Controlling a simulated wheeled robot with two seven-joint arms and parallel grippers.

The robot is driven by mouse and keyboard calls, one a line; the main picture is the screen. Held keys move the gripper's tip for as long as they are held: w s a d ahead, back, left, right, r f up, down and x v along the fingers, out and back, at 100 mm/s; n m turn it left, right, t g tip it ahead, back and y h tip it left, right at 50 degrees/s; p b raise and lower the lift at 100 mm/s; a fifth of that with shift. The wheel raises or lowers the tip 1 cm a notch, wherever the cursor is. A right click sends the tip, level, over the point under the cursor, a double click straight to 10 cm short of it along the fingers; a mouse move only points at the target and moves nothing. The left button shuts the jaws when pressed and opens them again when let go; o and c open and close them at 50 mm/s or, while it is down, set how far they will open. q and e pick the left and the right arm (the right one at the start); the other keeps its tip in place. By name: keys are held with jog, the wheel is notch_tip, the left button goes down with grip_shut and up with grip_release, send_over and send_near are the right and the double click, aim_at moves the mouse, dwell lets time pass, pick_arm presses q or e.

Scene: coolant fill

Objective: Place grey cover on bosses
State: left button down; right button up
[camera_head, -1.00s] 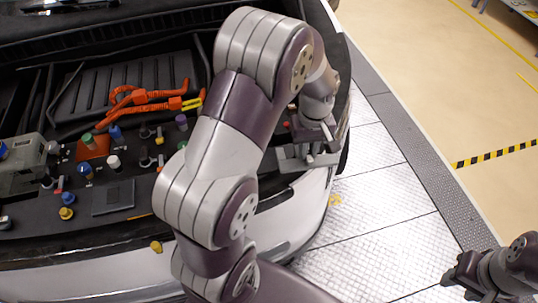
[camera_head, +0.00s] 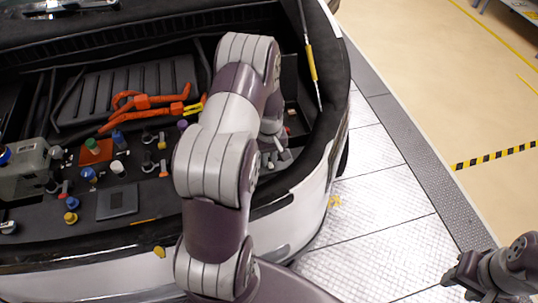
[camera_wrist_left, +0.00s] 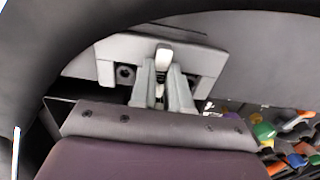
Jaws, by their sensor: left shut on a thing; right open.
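The grey cover (camera_wrist_left: 205,55) is a flat pale grey plate with a raised middle part and dark round holes near its sides, seen in the left wrist view. My left gripper (camera_wrist_left: 162,78) is shut on its middle tab. In the head view, my left gripper (camera_head: 275,143) holds the cover (camera_head: 283,159) over the right side of the engine bay, and my arm hides much of both. I cannot make out the bosses; the area beneath the cover is hidden. My right gripper (camera_head: 463,276) is open and empty at the lower right, away from the car.
Orange cables (camera_head: 150,100), coloured caps (camera_head: 92,146) and a grey box (camera_head: 25,170) fill the bay left of my arm. The floor right of the car is clear.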

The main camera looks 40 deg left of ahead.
aim_at(270, 161)
pick_arm(q)
jog(key=shift+s+f, duration=0.1)
jog(key=shift+f, duration=0.1)
jog(key=c, duration=1.4)
grip_release()
jog(key=shift+r, duration=0.4)
notch_tip(270, 161, up, 12)
jog(key=b, duration=0.2)
jog(key=s+d+m, duration=0.3)
jog(key=d, duration=0.2)
jog(key=s+d+r+m+t, duration=0.1)
jog(key=s+d+m, duration=0.3)
jog(key=d, duration=0.2)
jog(key=s+d+m, duration=0.3)
jog(key=s+d, duration=0.1)
jog(key=d, duration=0.1)
jog(key=shift+s+d+r, duration=0.25)
jog(key=shift+d+r, duration=0.05)
jog(key=shift+r, duration=0.05)
